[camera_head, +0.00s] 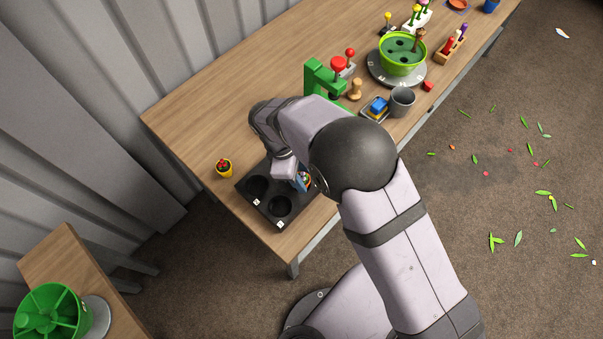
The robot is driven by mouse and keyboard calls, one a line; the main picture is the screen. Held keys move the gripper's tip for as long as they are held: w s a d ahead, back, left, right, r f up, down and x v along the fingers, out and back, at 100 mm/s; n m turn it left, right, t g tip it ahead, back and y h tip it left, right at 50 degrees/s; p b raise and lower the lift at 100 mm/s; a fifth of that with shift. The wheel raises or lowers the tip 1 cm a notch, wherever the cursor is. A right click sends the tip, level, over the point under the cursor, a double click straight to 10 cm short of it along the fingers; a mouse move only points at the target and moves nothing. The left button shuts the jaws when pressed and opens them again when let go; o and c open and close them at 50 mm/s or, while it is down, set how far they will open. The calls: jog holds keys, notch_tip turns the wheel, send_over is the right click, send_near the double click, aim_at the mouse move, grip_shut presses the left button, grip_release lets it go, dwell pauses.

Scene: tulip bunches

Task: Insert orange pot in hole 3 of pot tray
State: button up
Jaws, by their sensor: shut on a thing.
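The dark pot tray (268,212) lies near the table's front left corner. Two round holes show at its left and front, with small white labels on the edge. My arm hides the rest of the tray. My gripper (300,180) is over the tray's right part, mostly hidden behind my arm. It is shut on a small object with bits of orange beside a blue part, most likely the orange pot. Its outline and whether it sits in a hole cannot be told. A small yellow-orange pot (224,170) with a red top stands upright left of the tray.
A green stand (322,78), a grey cup (402,102), a blue block on a small tray (378,107) and a green bowl (402,54) stand farther back. The table (215,110) is clear behind the yellow-orange pot.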

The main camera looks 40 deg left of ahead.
jog(key=shift+f+b, duration=0.55)
jog(key=shift+f, duration=0.3)
jog(key=o, duration=1.1)
jog(key=shift+b+v, duration=1.3)
jog(key=shift+v, duration=2.4)
